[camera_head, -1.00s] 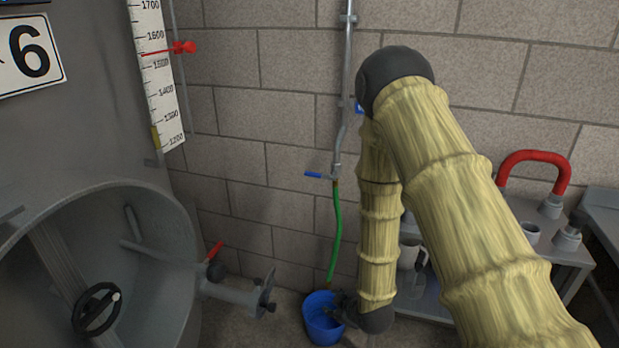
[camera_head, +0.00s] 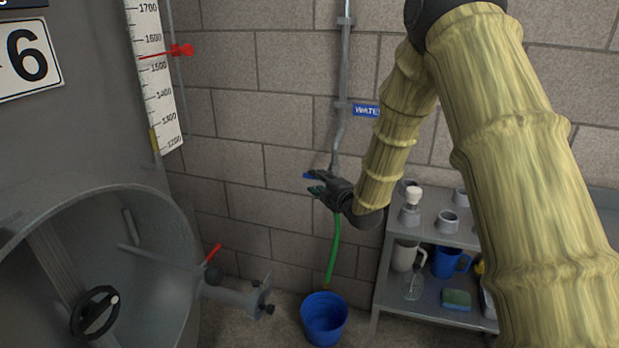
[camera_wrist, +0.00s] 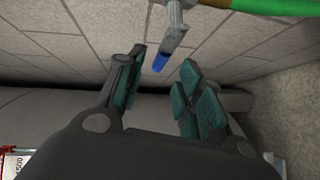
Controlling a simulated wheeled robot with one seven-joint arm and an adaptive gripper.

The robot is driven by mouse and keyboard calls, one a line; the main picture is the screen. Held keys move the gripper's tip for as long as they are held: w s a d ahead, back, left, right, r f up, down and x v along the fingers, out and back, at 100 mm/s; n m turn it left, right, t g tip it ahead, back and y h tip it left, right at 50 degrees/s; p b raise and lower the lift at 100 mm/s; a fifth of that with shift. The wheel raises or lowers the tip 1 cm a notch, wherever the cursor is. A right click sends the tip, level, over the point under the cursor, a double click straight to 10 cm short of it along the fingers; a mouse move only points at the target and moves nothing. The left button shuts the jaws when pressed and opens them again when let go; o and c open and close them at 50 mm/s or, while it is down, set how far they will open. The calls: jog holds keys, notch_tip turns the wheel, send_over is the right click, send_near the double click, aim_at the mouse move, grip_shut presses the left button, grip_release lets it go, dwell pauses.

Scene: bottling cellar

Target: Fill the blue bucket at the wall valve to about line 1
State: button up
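The blue bucket (camera_head: 324,318) stands upright on the floor by the wall, under the lower end of a green hose (camera_head: 333,250). Its inside wall shows, but I cannot make out a water level or line marks. The wall valve has a blue lever (camera_head: 309,176) at the foot of a grey pipe (camera_head: 341,130). My gripper (camera_head: 316,188) is at the valve, close to the lever. In the wrist view my gripper (camera_wrist: 160,88) is open, with the blue lever tip (camera_wrist: 160,63) showing between and beyond its fingers. The hose also shows in the wrist view (camera_wrist: 270,6).
A blue water sign (camera_head: 366,110) is on the wall. A large tank (camera_head: 90,150) with an open round hatch and a red-handled outlet valve (camera_head: 212,254) stands left. A grey shelf unit (camera_head: 385,285) with mugs and a sponge (camera_head: 456,298) stands right.

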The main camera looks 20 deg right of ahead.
aim_at(311, 178)
jog(key=shift+x, duration=3.15)
grip_shut()
